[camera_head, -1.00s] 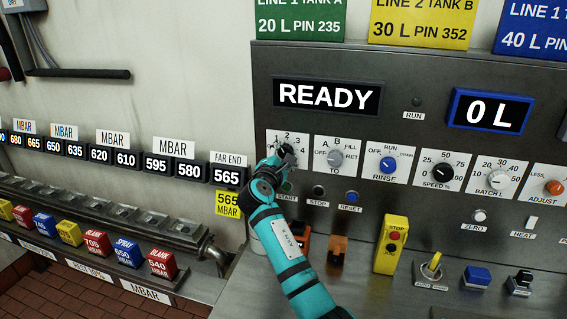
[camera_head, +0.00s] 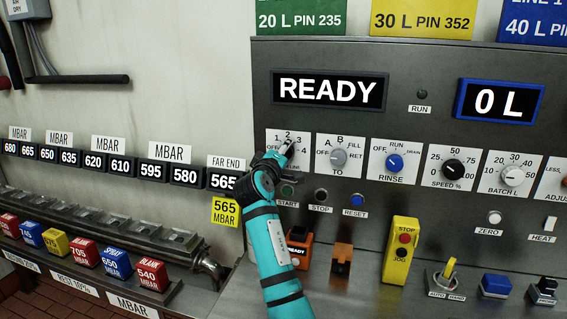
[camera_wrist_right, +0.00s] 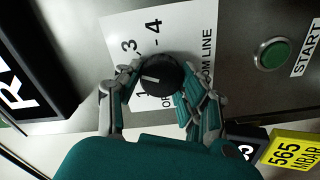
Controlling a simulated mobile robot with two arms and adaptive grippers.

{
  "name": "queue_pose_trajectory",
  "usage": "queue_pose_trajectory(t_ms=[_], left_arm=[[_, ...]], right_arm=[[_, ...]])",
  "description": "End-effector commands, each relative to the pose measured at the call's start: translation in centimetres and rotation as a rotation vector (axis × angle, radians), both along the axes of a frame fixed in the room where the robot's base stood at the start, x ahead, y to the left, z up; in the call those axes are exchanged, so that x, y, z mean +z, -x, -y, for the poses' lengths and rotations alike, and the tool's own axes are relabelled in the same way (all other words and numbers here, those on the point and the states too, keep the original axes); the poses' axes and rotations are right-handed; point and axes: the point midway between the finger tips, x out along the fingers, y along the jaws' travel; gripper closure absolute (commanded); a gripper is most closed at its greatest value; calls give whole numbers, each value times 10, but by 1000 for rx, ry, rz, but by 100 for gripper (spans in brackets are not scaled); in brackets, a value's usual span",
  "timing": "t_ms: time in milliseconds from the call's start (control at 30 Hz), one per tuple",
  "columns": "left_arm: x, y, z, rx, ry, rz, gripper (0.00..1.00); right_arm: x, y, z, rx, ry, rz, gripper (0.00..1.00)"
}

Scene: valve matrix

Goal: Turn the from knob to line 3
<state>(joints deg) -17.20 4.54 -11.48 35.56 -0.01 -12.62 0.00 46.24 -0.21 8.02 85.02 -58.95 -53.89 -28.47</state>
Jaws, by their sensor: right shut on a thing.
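The from knob (camera_wrist_right: 155,75) is black and round with a white pointer line, on a white label plate (camera_head: 274,139) marked OFF and 1 to 4. In the right wrist view its line points left, between the printed 1 and 3; the 2 is hidden there behind a finger. My right gripper (camera_wrist_right: 155,88) is shut on the knob, one finger on each side. In the head view my right gripper (camera_head: 288,150) covers most of the knob. My left gripper is not in view.
The TO knob (camera_head: 337,157) sits just right of the from knob. START (camera_head: 287,191), STOP (camera_head: 321,195) and RESET (camera_head: 357,200) buttons lie close below. The display (camera_head: 330,92) reads READY, and the blue-framed one (camera_head: 499,102) reads 0 L.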

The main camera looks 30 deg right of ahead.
Motion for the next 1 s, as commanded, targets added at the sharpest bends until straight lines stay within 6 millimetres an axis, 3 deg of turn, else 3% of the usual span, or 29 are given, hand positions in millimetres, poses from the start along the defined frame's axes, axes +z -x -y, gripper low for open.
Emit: queue_pose_trajectory(t_ms=[100, 400, 1000], left_arm=[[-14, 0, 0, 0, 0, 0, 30], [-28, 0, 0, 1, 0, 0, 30], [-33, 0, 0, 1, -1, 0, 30]], right_arm=[[-3, 0, 0, 1, -64, 74, 93], [-1, 0, 0, 0, -176, 205, 93], [1, 0, 0, 1, -223, 262, 93]])
